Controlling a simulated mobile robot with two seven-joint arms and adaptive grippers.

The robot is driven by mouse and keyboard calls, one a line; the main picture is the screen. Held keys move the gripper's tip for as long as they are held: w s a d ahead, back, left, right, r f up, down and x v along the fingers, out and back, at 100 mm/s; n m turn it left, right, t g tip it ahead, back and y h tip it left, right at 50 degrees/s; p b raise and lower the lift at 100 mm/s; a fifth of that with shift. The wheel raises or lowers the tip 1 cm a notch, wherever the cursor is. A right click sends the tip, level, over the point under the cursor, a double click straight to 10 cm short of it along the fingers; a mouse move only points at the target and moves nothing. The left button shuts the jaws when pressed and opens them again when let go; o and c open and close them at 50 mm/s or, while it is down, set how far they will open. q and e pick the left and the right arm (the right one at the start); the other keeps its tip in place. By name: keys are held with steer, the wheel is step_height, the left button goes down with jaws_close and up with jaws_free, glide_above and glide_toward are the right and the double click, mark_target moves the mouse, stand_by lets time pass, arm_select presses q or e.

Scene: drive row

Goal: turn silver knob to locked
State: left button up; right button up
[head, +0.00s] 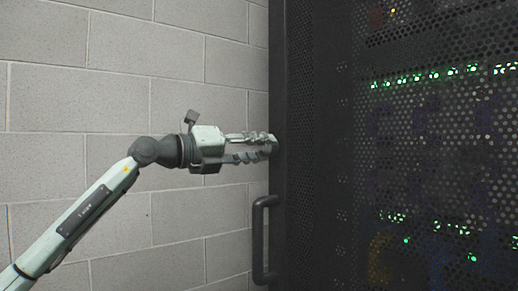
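My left gripper (270,146) reaches in from the left, level, with its fingertips at the left edge of the dark rack door (300,100). Its two fingers lie one above the other with a narrow gap between them. I cannot make out the silver knob; the fingertips cover the spot on the door edge where they end. Whether they touch or grip anything there is too small to tell. My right gripper is not in view.
A dark vertical handle (258,240) stands out from the door edge just below the gripper. The perforated door fills the right side, with green lights behind it. A pale block wall (120,60) is at the left, with free room before it.

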arm_select(q)
steer(key=o, duration=0.4)
steer(key=shift+o, duration=0.2)
steer(key=v, duration=1.2)
